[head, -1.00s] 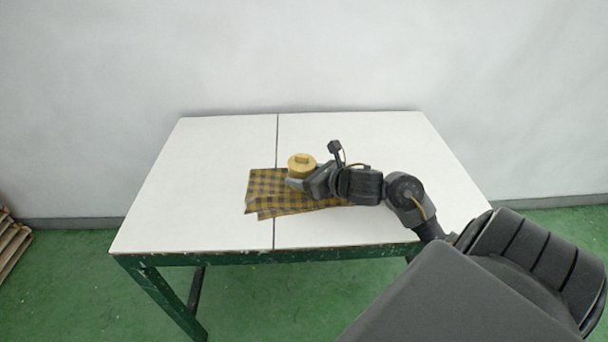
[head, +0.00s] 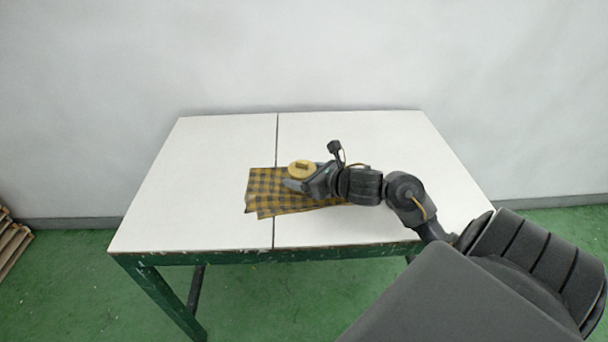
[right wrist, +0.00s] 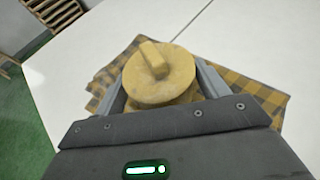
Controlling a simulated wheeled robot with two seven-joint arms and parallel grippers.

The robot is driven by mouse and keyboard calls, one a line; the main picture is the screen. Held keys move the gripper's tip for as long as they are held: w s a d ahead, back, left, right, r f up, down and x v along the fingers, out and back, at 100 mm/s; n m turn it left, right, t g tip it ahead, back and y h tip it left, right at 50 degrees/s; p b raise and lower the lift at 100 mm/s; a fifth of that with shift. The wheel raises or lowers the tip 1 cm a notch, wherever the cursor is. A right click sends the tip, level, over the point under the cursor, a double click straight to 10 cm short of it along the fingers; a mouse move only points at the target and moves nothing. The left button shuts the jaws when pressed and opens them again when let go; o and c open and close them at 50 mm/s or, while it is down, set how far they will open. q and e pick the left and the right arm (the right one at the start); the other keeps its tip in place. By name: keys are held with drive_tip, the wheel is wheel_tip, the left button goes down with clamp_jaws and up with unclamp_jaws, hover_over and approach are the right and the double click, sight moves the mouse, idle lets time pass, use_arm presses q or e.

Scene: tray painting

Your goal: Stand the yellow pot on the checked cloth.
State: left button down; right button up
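The yellow pot (head: 302,169), round with a flat lid and a bar-shaped knob, is upright over the checked cloth (head: 264,190). It appears to rest on the cloth, though its base is largely hidden. In the right wrist view the pot (right wrist: 160,78) sits between the fingers, with the yellow and black cloth (right wrist: 262,97) around it. My right gripper (head: 308,177) is low over the cloth, open, with one finger on either side of the pot. My left gripper is not in view.
The white table (head: 190,185) has a dark seam down its middle and is otherwise clear left, right and behind the cloth. Its front edge is green. Wooden slats (head: 12,240) lie on the green floor at far left.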

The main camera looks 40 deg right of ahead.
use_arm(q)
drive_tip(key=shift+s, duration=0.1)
use_arm(e)
drive_tip(key=shift+o, duration=0.6)
drive_tip(key=shift+s+d+r+p, duration=0.1)
drive_tip(key=shift+s+r+p, duration=0.3)
drive_tip(key=shift+r+p, duration=0.5)
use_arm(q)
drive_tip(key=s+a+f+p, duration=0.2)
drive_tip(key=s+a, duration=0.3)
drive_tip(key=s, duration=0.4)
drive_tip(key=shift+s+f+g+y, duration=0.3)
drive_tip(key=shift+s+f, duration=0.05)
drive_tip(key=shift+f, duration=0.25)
use_arm(e)
drive_tip(key=v, duration=1.1)
drive_tip(key=shift+f, duration=0.15)
